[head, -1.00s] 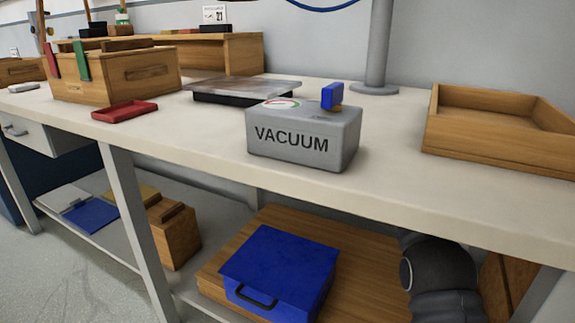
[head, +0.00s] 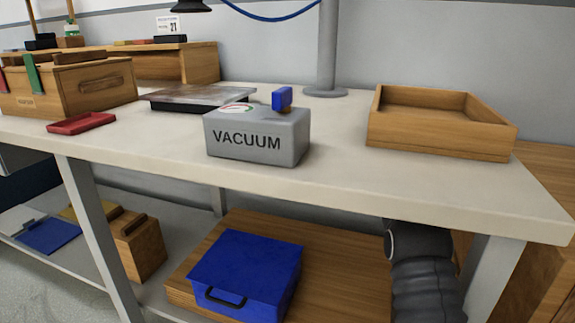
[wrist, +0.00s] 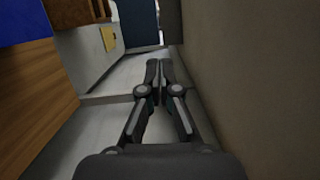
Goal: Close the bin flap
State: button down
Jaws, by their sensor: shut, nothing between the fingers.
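A blue bin (head: 246,272) with a black handle on its front sits on a wooden board on the lower shelf. Its flat blue top looks level in the head view, and I cannot tell whether this is the flap or how far it is shut. A blue part of it (wrist: 22,22) shows at the upper left of the wrist view. My gripper (wrist: 158,68) is shut and empty, with its fingertips together. It is apart from the bin, with the board to the left in the wrist view. The gripper fingers are not visible in the head view.
The wooden board (head: 345,285) extends right of the bin. The worktable top (head: 370,180) overhangs the shelf; a grey VACUUM box (head: 257,140) and a wooden tray (head: 440,145) stand on it. A table leg (head: 98,235) and a wooden block (head: 137,247) are left of the bin.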

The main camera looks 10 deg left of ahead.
jog(key=s+a+b, duration=0.1)
jog(key=s+a, duration=0.4)
jog(key=a, duration=0.3)
jog(key=shift+s+r+b, duration=0.15)
jog(key=shift+r+b, duration=0.1)
jog(key=shift+b, duration=0.15)
